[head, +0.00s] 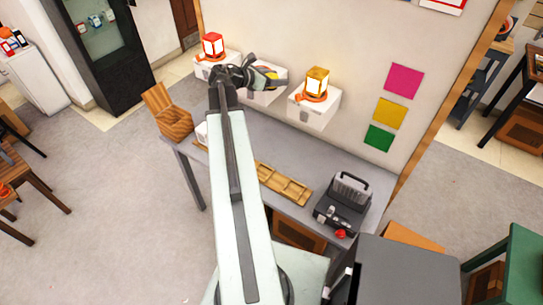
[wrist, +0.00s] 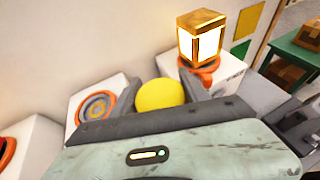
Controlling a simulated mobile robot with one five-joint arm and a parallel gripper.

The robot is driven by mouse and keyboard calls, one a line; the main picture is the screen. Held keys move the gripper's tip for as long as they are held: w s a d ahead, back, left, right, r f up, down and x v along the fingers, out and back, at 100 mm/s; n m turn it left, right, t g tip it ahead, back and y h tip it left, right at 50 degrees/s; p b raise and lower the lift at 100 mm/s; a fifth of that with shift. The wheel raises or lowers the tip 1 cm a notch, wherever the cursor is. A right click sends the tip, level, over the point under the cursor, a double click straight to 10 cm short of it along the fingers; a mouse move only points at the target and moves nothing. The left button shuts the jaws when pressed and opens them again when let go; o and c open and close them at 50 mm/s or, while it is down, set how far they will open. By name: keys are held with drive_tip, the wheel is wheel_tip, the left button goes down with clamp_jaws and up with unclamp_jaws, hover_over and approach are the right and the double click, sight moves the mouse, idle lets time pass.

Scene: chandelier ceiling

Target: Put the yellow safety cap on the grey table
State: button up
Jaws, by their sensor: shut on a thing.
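The yellow safety cap (wrist: 160,95) shows as a smooth yellow dome between the two grey fingers of my gripper (wrist: 160,88) in the wrist view. My gripper is shut on it. The grey table (head: 300,150) stands below, along the wall. My arm hides part of its top.
A red lantern (head: 212,45) and a gold lantern (head: 317,82) stand on white wall boxes either side. The table holds a wooden holder (head: 172,118), a wooden tray (head: 283,184) and a black device (head: 345,200). Bare tabletop shows between the tray and wall.

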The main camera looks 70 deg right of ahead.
drive_tip(key=shift+w+a, duration=0.15)
drive_tip(key=shift+w, duration=0.3)
drive_tip(key=w+a+f+n+t+h+b, duration=0.2)
drive_tip(key=w+f+n+t+b, duration=0.1)
drive_tip(key=w+f+b, duration=1)
drive_tip(key=m+y+b, duration=0.1)
drive_tip(key=b, duration=1.3)
hover_over(274, 149)
wheel_tip(274, 149, down, 14)
drive_tip(key=r, duration=0.1)
drive_tip(key=shift+g, duration=0.4)
wheel_tip(274, 149, down, 11)
drive_tip(key=b, duration=1)
drive_tip(key=shift+a+r+p, duration=0.1)
drive_tip(key=shift+r+p, duration=0.2)
drive_tip(key=shift+f, duration=0.15)
drive_tip(key=o, duration=1.3)
